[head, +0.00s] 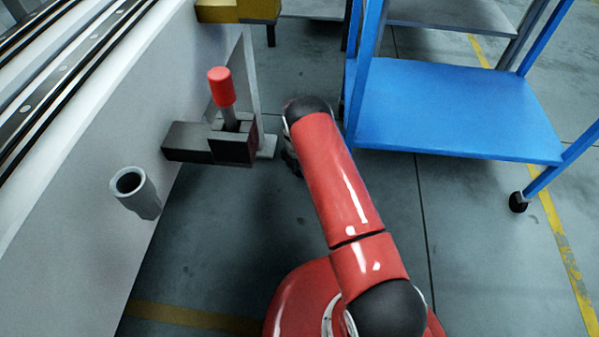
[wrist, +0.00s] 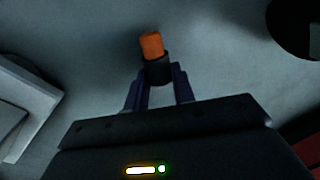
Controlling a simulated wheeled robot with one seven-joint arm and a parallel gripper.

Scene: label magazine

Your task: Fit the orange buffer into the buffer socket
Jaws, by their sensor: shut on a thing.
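The orange buffer (wrist: 152,46) shows in the wrist view, its orange end pointing away from my gripper and a dark collar behind it. My gripper (wrist: 158,82) is shut on the dark part, with a finger on either side. In the head view my red arm hides the buffer and most of the gripper; only a dark bit shows beside the arm's far end. A grey open-topped tube (head: 130,184), which looks like the buffer socket, is fixed to the pale machine side at left. The held buffer is apart from it.
A dark block (head: 210,148) with a red-capped upright handle (head: 222,88) juts from the machine panel (head: 90,140), between the tube and my arm. A blue cart (head: 455,105) stands at right.

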